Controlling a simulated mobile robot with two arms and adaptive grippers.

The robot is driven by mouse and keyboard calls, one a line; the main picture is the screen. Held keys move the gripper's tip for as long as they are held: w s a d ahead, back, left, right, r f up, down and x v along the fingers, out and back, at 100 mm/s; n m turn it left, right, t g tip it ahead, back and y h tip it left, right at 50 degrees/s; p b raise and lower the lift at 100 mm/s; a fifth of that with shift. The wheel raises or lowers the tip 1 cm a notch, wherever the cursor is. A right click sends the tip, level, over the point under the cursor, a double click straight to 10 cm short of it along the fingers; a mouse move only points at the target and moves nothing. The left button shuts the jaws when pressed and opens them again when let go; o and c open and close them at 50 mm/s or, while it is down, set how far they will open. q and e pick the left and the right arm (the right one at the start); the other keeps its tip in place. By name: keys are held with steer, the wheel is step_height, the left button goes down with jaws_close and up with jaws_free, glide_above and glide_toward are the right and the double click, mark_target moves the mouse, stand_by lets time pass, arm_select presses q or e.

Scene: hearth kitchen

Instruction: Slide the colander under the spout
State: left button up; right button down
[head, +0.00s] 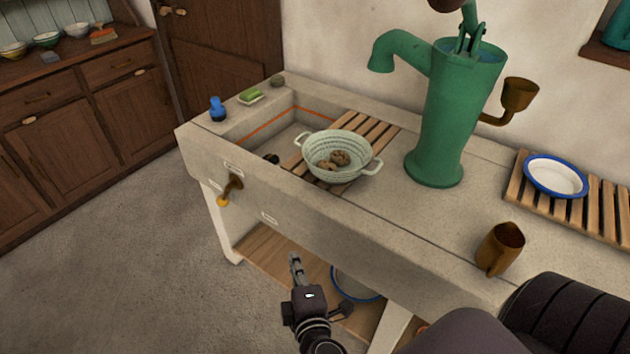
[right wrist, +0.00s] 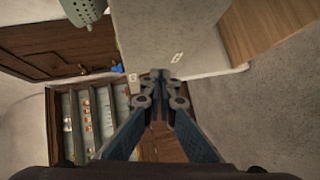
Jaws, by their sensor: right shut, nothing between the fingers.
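The pale green colander (head: 337,160) with two side handles rests upright on the wooden slatted rack (head: 372,128) over the sink. Several brown lumps (head: 339,161) lie in it. The green pump's spout (head: 381,60) curves out above the rack, up and to the right of the colander. My right gripper (head: 295,262) is shut and empty, low in front of the sink's front wall and apart from the colander. In the right wrist view its fingertips (right wrist: 160,76) meet, and part of the colander (right wrist: 84,12) shows at the top left. My left gripper is not in view.
A brown mug (head: 500,248) stands on the counter at the right. A blue-rimmed dish (head: 556,176) rests on another slatted rack. A brass tap (head: 230,190) juts from the sink front. A blue bottle (head: 217,109) and green soap (head: 250,96) sit at the left corner.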

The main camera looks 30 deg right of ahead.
steer(key=d+r+t+h, duration=0.2)
steer(key=d+r+h, duration=0.15)
steer(key=r, duration=0.95)
steer(key=shift+y, duration=0.25)
steer(key=p+x, duration=0.1)
steer(key=x, duration=0.3)
steer(key=d+p+x, duration=0.1)
steer(key=p+x, duration=0.1)
steer(key=x, duration=0.1)
steer(key=p+x, duration=0.1)
steer(key=x, duration=0.3)
steer(key=shift+s+d, duration=0.1)
steer(key=shift+d, duration=0.35)
steer(key=shift+w+d+p, duration=0.2)
steer(key=shift+d+p, duration=0.2)
steer(key=shift+d, duration=0.35)
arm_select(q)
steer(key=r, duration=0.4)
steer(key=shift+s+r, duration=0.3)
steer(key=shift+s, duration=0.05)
arm_select(e)
steer(key=b, duration=0.1)
glide_above(353, 160)
steer(key=shift+f, duration=0.1)
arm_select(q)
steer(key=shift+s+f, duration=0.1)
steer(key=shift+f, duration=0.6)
